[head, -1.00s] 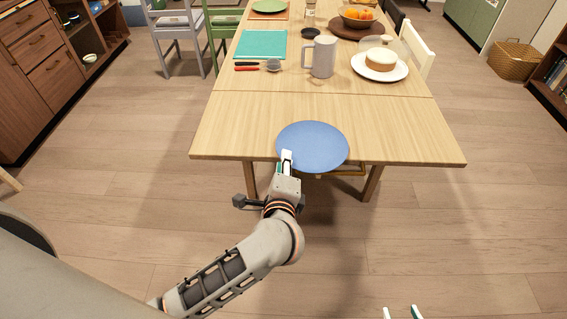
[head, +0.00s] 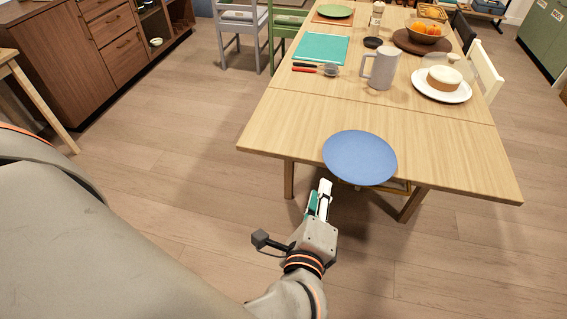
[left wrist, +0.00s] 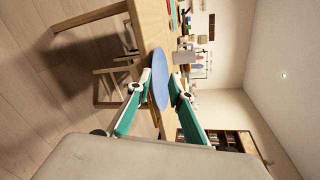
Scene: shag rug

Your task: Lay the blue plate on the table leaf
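The blue plate (head: 360,157) lies flat on the near leaf of the wooden table (head: 450,160), its near rim reaching slightly past the front edge. My left gripper (head: 322,188) is just off that edge, near the plate's near-left rim. Its fingers are parted and it looks clear of the plate. In the left wrist view the plate (left wrist: 159,80) shows beyond and between the spread teal fingers (left wrist: 161,88). My right gripper is not in view.
Behind the leaf seam stand a grey mug (head: 381,70) and a white plate with a cake (head: 443,85). A teal mat (head: 320,48) and red-and-black-handled utensils (head: 316,69) lie further left. The leaf beside the blue plate is clear.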

